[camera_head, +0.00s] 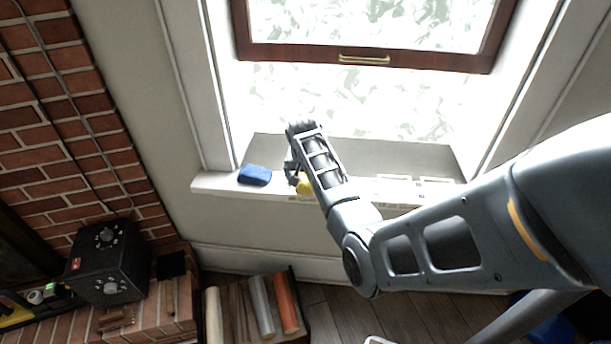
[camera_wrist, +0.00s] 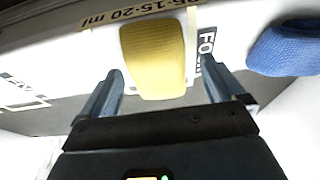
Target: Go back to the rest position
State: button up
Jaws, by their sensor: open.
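My gripper (camera_wrist: 160,92) is open, with its two fingers apart in the wrist view. A yellow sponge-like block (camera_wrist: 153,60) lies on the white window sill ahead of the fingers and between their lines; I cannot tell whether they touch it. In the head view my arm reaches from the right to the sill (camera_head: 215,184), and my gripper (camera_head: 294,176) is low over it. The yellow block (camera_head: 305,186) is partly hidden there by my arm.
A blue block (camera_head: 255,175) lies on the sill left of my gripper; it also shows in the wrist view (camera_wrist: 287,48). The window frame (camera_head: 300,54) stands behind. A black box (camera_head: 108,263) sits on the brick hearth at lower left. Rolls (camera_head: 286,303) stand below the sill.

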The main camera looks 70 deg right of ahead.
jog(key=v, duration=0.7)
jog(key=shift+a+r, duration=0.1)
jog(key=shift+r, duration=0.2)
